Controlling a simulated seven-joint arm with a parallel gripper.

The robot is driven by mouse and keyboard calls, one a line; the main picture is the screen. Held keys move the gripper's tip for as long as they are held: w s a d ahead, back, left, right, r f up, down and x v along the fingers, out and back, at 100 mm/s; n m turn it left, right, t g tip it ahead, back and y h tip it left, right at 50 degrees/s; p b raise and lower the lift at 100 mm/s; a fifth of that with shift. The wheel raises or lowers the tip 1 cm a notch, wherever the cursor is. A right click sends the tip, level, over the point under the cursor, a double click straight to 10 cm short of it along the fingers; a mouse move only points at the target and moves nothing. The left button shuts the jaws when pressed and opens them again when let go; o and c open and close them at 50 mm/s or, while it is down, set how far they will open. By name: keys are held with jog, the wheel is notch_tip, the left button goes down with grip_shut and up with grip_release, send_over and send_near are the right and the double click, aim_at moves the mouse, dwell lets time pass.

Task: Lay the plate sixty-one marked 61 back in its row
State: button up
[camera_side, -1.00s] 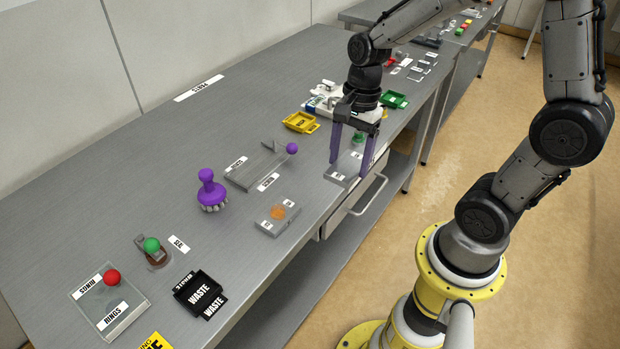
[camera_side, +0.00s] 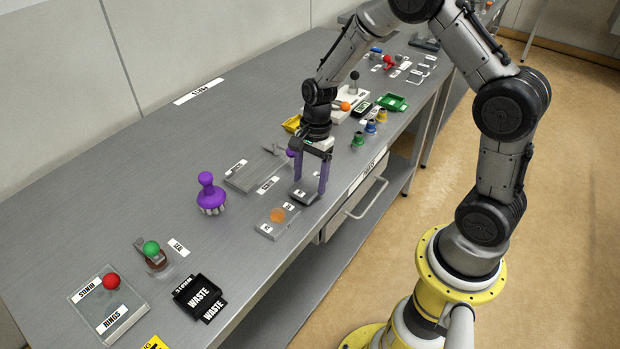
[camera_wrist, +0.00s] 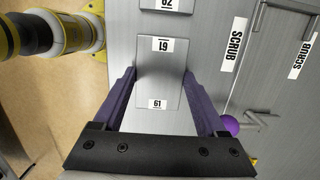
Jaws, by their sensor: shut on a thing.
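The plate marked 61 (camera_wrist: 158,75) is a flat grey plate with a white 61 label at each end. My gripper (camera_wrist: 159,72) is shut on it, one purple finger along each long side. In the side view my gripper (camera_side: 311,186) holds the plate (camera_side: 303,194) low at the bench's front part; I cannot tell whether it touches the bench. A plate marked 62 (camera_wrist: 167,5) lies just beyond it in the wrist view, with a narrow gap between. In the side view a grey plate with an orange disc (camera_side: 277,216) lies in front-left of the held plate.
The SCRUB tray (camera_side: 257,170) and a purple knob stand behind the held plate. A purple brush (camera_side: 209,194) stands to the left. Small coloured pieces (camera_side: 370,127) and a green tray (camera_side: 392,102) are to the right. The bench (camera_side: 130,190) is bare at the back left.

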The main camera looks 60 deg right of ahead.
aim_at(314, 179)
jog(key=shift+f, duration=0.35)
jog(key=o, duration=1.6)
jog(key=shift+c, duration=0.2)
jog(key=shift+r, duration=0.1)
jog(key=s+r+n+t, duration=0.1)
jog(key=s+r+n, duration=0.1)
jog(key=r, duration=0.7)
jog(key=s+r+n, duration=0.2)
jog(key=r, duration=0.7)
jog(key=s+a+r+n+t+h, duration=0.1)
jog(key=s+r+n+t, duration=0.1)
jog(key=s+n, duration=0.5)
jog(key=s+a+r+n+t, duration=0.1)
jog(key=s+r+n+t, duration=0.1)
jog(key=s+n, duration=0.5)
jog(key=s+r, duration=0.1)
jog(key=s, duration=0.2)
jog(key=shift+a+r+t+h, duration=0.3)
jog(key=shift+a+h, duration=0.1)
